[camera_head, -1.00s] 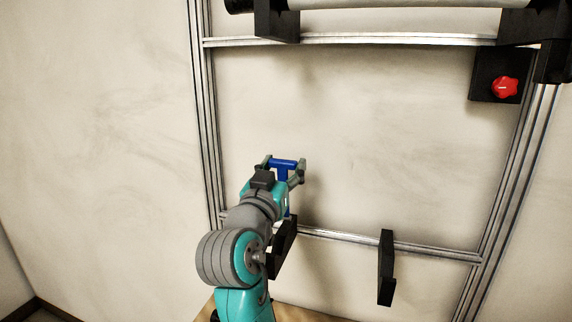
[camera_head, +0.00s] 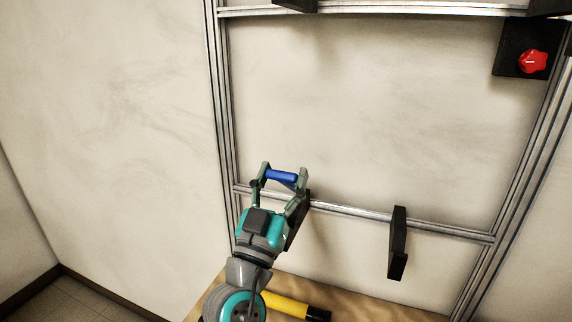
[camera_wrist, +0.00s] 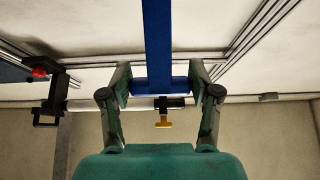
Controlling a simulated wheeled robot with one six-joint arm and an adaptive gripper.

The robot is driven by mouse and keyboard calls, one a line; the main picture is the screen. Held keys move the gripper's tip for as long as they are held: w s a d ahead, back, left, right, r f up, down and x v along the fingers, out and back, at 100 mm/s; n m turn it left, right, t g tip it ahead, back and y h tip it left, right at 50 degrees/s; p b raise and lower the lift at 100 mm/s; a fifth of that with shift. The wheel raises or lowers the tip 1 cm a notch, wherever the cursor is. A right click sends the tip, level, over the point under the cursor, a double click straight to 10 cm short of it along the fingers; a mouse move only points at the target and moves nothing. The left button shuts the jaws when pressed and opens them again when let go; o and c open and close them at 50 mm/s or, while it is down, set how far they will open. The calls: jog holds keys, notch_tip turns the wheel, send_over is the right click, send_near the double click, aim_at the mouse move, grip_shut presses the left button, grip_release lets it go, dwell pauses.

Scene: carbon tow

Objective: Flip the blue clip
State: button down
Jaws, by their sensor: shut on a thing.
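The blue clip (camera_head: 281,176) is between the two fingers of my gripper (camera_head: 284,172), in front of the metal frame near its left post. In the head view only its short crossbar shows. In the wrist view the clip (camera_wrist: 158,45) is T-shaped. Its crossbar spans the fingertips of my gripper (camera_wrist: 160,82), and its long stem runs up out of the picture. My gripper is shut on the crossbar from both ends. The far end of the stem is hidden.
The frame's lower rail (camera_head: 358,215) runs close behind my gripper and carries a black bracket (camera_head: 398,243) to the right. A red knob (camera_head: 533,62) sits on a black box at upper right. A yellow cylinder (camera_head: 288,306) lies low on a wooden surface. The left wall is bare.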

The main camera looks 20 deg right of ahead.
jog(key=f, duration=0.1)
jog(key=s+a+f, duration=0.1)
jog(key=f, duration=0.1)
jog(key=shift+s, duration=0.1)
jog(key=shift+s+a+f+t+h, duration=0.2)
jog(key=shift+f+t+h, duration=0.35)
jog(key=shift+f, duration=0.3)
jog(key=shift+s+a+f+t+h, duration=0.1)
jog(key=shift+s+f+t+h, duration=0.2)
jog(key=shift+f+t, duration=0.45)
jog(key=shift+f, duration=0.85)
jog(key=shift+c, duration=1.3)
grip_release()
jog(key=shift+w, duration=0.1)
